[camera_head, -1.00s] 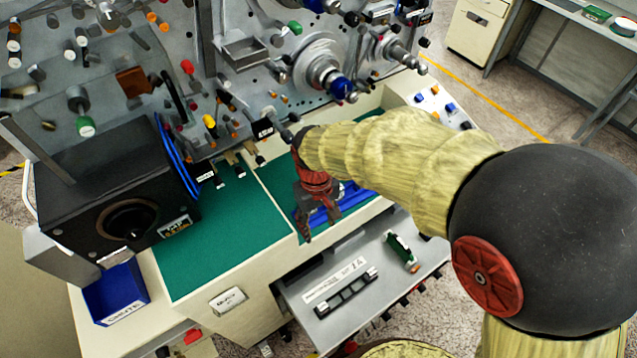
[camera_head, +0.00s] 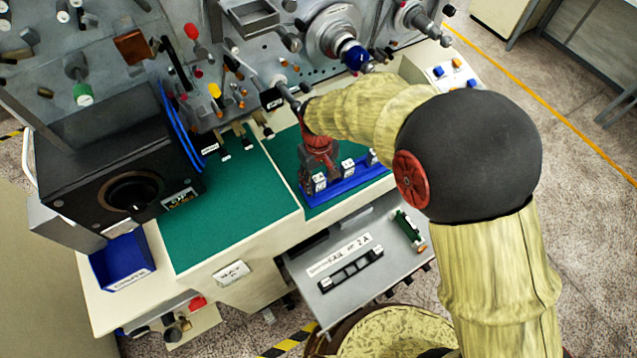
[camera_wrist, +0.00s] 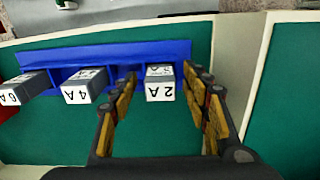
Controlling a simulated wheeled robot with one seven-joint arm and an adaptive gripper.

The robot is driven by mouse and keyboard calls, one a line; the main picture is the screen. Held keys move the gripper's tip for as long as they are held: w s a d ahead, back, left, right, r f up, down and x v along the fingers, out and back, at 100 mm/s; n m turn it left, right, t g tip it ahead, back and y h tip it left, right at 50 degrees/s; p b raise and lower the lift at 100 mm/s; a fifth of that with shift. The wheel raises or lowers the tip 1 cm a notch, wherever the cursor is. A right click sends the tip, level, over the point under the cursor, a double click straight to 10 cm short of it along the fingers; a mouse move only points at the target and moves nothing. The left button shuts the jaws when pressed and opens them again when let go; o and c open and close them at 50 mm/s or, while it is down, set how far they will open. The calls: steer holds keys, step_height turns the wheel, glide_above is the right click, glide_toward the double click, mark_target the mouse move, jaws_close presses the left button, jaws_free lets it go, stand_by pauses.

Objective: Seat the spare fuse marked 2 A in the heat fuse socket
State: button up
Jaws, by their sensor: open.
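The white and grey fuse marked 2 A (camera_wrist: 160,88) stands at the right end of a blue rack (camera_wrist: 220,48) in the wrist view. Fuses marked 4 A (camera_wrist: 82,92) and 6 A (camera_wrist: 16,94) stand to its left. My gripper (camera_wrist: 166,80) is open, with one finger on each side of the 2 A fuse; I cannot tell whether they touch it. In the head view my gripper (camera_head: 318,165) points down over the near left end of the rack (camera_head: 352,188). A black holder (camera_head: 350,270) lies beside a label ending in 2 A (camera_head: 340,256); I cannot tell whether it is the heat socket.
A green mat (camera_head: 225,205) covers the bench and is clear left of the rack. A black box (camera_head: 125,165) stands at left, with a blue bin (camera_head: 122,260) before it. A green part (camera_head: 409,230) lies on the grey shelf (camera_head: 310,290). A crowded panel (camera_head: 240,60) rises behind.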

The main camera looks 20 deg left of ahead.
steer(key=shift+f, duration=0.2)
steer(key=shift+c, duration=1.2)
jaws_close()
